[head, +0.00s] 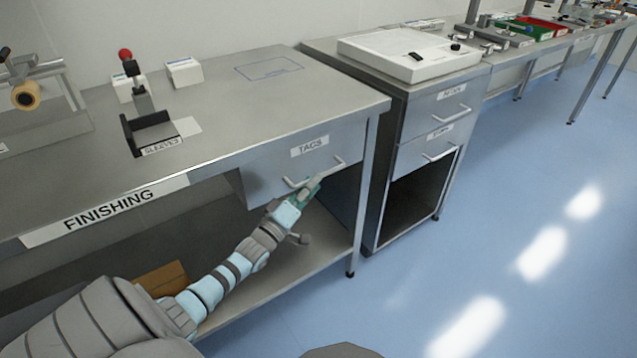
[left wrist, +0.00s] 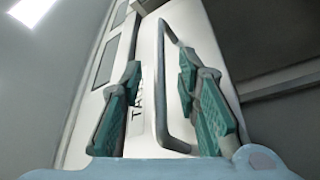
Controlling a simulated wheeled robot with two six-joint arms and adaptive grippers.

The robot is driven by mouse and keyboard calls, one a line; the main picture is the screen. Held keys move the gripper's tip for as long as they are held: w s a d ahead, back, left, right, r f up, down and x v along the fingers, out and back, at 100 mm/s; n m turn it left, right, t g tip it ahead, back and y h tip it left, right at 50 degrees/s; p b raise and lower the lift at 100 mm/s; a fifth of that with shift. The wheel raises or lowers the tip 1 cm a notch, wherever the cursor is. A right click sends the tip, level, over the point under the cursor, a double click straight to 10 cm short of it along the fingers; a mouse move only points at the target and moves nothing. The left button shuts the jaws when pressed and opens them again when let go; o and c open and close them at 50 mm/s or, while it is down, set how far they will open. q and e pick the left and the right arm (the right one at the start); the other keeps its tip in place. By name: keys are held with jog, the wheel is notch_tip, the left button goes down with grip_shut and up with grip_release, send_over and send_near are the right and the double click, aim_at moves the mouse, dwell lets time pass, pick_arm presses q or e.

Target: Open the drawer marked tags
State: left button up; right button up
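The drawer marked TAGS (head: 262,177) hangs under the right end of the finishing bench, and its grey front looks closed. Its bar handle (head: 338,163) runs across the lower front. My left gripper (head: 311,185) is at the handle. In the left wrist view my left gripper (left wrist: 160,68) has its two teal fingers apart, one on each side of the handle bar (left wrist: 161,95). A gap shows between the bar and each finger. The TAGS label (left wrist: 137,103) is partly hidden behind the left finger. My right gripper is not in view.
The bench top (head: 225,110) carries a sleeves holder (head: 150,135) and small white boxes (head: 184,72). A cabinet (head: 392,200) with two labelled drawers stands just right of the bench. A lower shelf (head: 290,255) lies below the drawer. Blue floor (head: 500,190) is clear at right.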

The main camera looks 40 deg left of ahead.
pick_arm(q)
jog(key=shift+b+x, duration=0.4)
jog(key=shift+x, duration=1.4)
jog(key=shift+f, duration=0.1)
grip_shut()
